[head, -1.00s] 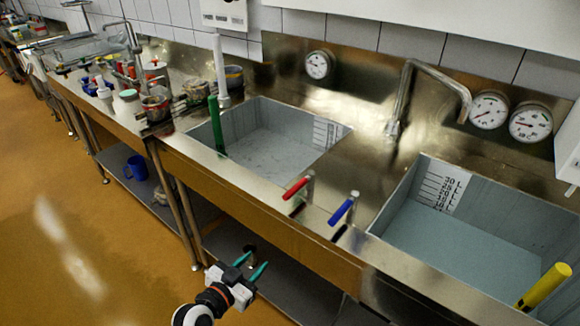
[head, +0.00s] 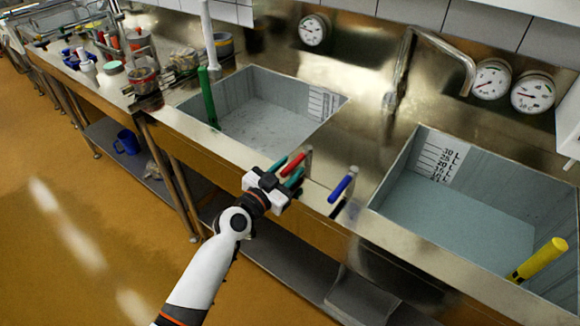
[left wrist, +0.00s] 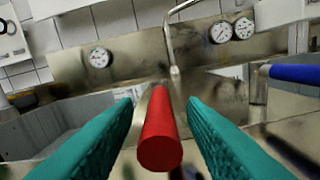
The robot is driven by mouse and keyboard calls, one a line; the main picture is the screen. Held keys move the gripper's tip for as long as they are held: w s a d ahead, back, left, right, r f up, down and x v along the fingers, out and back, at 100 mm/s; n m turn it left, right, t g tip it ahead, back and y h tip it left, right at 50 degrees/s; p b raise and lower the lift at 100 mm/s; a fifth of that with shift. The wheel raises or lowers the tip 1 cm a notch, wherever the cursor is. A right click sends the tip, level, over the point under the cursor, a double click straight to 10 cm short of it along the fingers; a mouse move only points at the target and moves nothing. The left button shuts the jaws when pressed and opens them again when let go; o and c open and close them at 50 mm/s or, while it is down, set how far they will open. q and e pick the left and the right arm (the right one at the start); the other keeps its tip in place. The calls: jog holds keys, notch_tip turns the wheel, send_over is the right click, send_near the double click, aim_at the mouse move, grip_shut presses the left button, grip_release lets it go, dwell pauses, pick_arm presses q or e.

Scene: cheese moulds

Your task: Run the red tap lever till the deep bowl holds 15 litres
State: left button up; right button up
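The red tap lever (head: 292,164) stands on the front edge of the steel counter. In the left wrist view the red lever (left wrist: 160,135) points at the camera between my teal fingers. My left gripper (head: 287,174) is open around the lever, with a gap on each side. The deep bowl (head: 455,215) on the right has a litre scale (head: 438,160) on its inner wall; a grey-blue surface lies below the scale's lower marks, part of which is too small to read. The swivel spout (head: 440,45) stands behind, between the two bowls. My right gripper is out of view.
The blue lever (head: 341,188) is just right of the red one. A yellow handle (head: 541,260) rises in the deep bowl and a green one (head: 211,110) in the left bowl (head: 262,118). Round gauges (head: 491,79) hang on the backsplash. Jars and pots crowd the counter's left end.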

pick_arm(q)
jog(key=shift+w+d, duration=0.3)
jog(key=shift+w, duration=0.1)
jog(key=shift+c, duration=0.2)
grip_shut()
